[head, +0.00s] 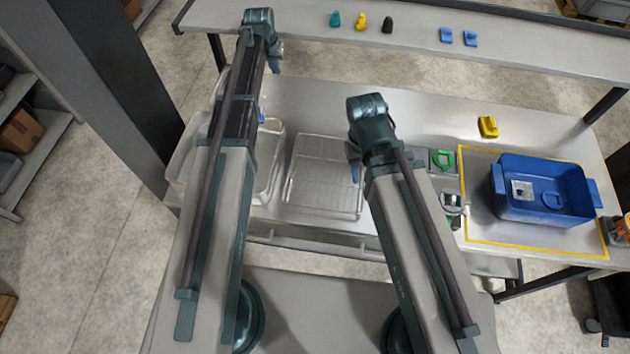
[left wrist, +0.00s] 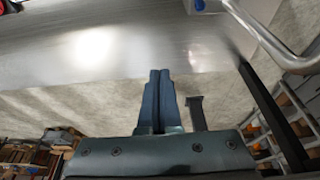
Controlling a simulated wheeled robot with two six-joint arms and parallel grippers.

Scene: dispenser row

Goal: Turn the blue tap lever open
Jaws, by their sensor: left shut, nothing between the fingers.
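My left arm reaches up over the bench at the left in the head view. Its gripper (head: 277,64) is near the upper shelf, small and partly hidden by the wrist. In the left wrist view my left gripper (left wrist: 160,75) is shut and empty, its fingers together over the edge of a metal surface. A small blue piece (head: 262,117), possibly the tap lever, shows beside my left arm. A blue bit (left wrist: 200,4) is cut off at the top of the left wrist view. I cannot tell its lever position. My right gripper (head: 355,171) hangs above the bench; its fingers are unclear.
Clear trays (head: 325,178) lie on the bench between my arms. A blue bin (head: 543,205) stands inside a yellow outline at the right, near a yellow object (head: 488,127). The upper shelf (head: 540,45) holds several small coloured pieces. A metal tube (left wrist: 265,38) curves at upper right.

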